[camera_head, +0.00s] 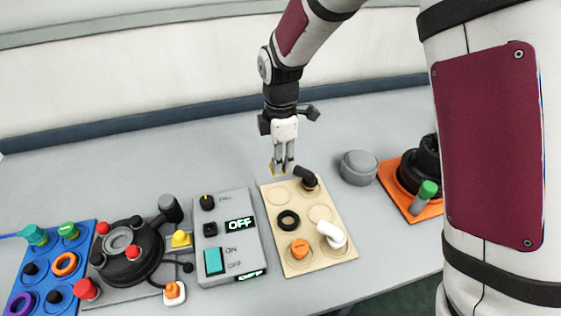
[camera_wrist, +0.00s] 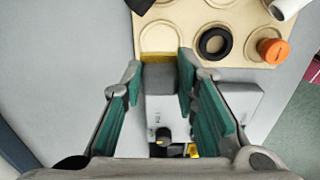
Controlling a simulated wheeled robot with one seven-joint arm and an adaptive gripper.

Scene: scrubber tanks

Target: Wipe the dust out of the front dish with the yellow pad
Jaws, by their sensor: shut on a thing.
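My gripper (camera_head: 282,167) hangs above the far left part of the tan board in the head view. In the wrist view its teal-lined fingers (camera_wrist: 160,68) are closed on a small grey block with a yellow pad (camera_wrist: 160,57) along its far edge. The pad's yellow also shows as a small patch beside the fingertips in the head view (camera_head: 272,169). Two round black fixtures stand apart: one at the left (camera_head: 125,248) with a grey ring on top, one at the right (camera_head: 412,170) on an orange base. I cannot tell which is the front dish; no dust is discernible.
The tan board (camera_head: 274,235) holds a black elbow (camera_head: 306,178), black ring (camera_head: 289,220), orange cap (camera_head: 299,248) and white elbow (camera_head: 331,235). A grey control box (camera_head: 225,258) reads OFF. A grey round lid (camera_head: 359,167) stands right of the board. The table behind is clear.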

